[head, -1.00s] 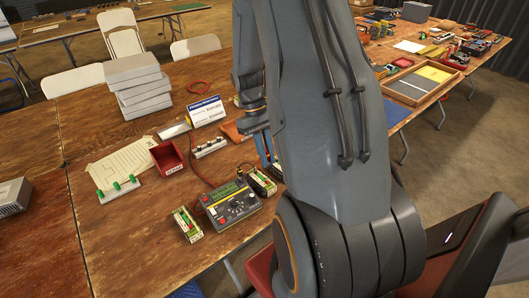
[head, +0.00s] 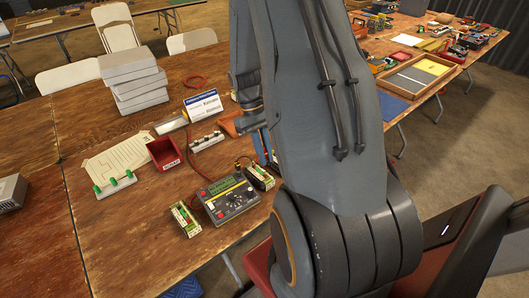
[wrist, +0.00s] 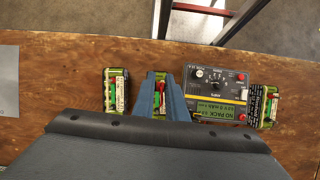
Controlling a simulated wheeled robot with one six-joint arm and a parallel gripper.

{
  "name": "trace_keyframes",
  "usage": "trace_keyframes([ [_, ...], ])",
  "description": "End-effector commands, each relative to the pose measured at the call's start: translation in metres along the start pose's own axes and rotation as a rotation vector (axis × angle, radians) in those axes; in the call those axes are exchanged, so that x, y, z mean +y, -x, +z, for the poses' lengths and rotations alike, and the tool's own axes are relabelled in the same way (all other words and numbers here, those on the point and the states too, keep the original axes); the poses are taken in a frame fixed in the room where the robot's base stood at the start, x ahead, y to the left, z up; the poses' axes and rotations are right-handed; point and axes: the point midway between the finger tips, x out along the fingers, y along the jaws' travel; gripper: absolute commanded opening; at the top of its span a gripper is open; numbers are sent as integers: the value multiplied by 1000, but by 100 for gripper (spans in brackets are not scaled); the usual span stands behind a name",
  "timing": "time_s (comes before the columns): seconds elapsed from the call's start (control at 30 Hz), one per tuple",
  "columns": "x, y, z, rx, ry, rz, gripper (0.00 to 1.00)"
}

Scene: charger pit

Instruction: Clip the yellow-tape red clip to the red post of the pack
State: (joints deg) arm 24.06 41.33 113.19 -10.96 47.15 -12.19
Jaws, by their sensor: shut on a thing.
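My gripper (wrist: 161,76) is shut on the red clip (wrist: 162,86), a small red piece showing between the blue fingers in the wrist view. Its yellow tape cannot be made out. The gripper is over the middle battery pack (wrist: 159,104), whose red post I cannot tell from the clip; contact is unclear. In the head view my gripper (head: 267,150) is just behind this pack (head: 260,178), partly hidden by my arm. The charger (wrist: 215,92) sits beside it, its screen reading "NO PACK". Other packs stand to the left (wrist: 116,90) and right (wrist: 266,106).
A red lead (head: 191,160) runs behind the charger. A red bin (head: 163,153), a white rack (head: 207,142), a blue-white sign card (head: 202,104) and a stack of grey boxes (head: 133,80) stand farther back. The front left of the wooden table (head: 125,240) is clear.

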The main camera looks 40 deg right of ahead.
Motion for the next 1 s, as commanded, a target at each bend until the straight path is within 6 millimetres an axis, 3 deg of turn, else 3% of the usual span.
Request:
trace_keyframes([
  [1.0,0,-46,-19,-1,1,0,0],
])
